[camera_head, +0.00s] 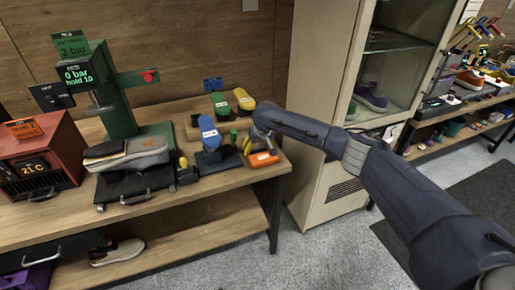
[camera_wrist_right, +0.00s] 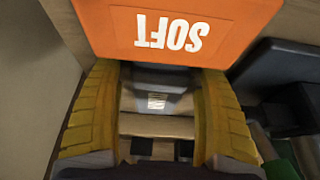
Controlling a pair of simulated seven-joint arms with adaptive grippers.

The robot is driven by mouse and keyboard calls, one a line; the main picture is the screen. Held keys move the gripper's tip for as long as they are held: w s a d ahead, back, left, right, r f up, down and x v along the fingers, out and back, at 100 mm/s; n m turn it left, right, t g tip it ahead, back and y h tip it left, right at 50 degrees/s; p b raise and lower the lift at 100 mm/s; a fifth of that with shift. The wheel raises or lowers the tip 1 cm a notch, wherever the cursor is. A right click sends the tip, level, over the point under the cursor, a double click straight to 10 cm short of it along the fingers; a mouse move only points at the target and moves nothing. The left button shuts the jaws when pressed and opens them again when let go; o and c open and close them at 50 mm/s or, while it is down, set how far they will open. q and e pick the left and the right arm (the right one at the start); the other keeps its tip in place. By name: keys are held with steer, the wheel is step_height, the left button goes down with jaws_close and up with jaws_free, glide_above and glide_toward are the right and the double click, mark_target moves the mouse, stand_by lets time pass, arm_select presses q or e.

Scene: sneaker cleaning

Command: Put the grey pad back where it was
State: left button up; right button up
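My right gripper (camera_head: 253,150), with yellow fingers, reaches down at the right end of the workbench, beside an orange holder labelled SOFT (camera_head: 264,159). In the right wrist view, the orange holder (camera_wrist_right: 180,30) fills the top, and the gripper's two fingers (camera_wrist_right: 160,110) stand well apart. A grey block-like thing with a small pale label (camera_wrist_right: 165,80) shows between them, partly hidden by the orange holder; it may be the grey pad. I cannot tell whether the fingers touch it. My left gripper is not in view.
A blue-topped tool (camera_head: 209,132), a green one (camera_head: 220,104) and a yellow one (camera_head: 244,99) stand close to the gripper's left. A grey sneaker (camera_head: 140,153) lies under a green press (camera_head: 112,95). A beige cabinet (camera_head: 325,110) stands right of the bench.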

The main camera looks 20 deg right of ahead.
steer(key=shift+r, duration=0.2)
steer(key=v, duration=1.2)
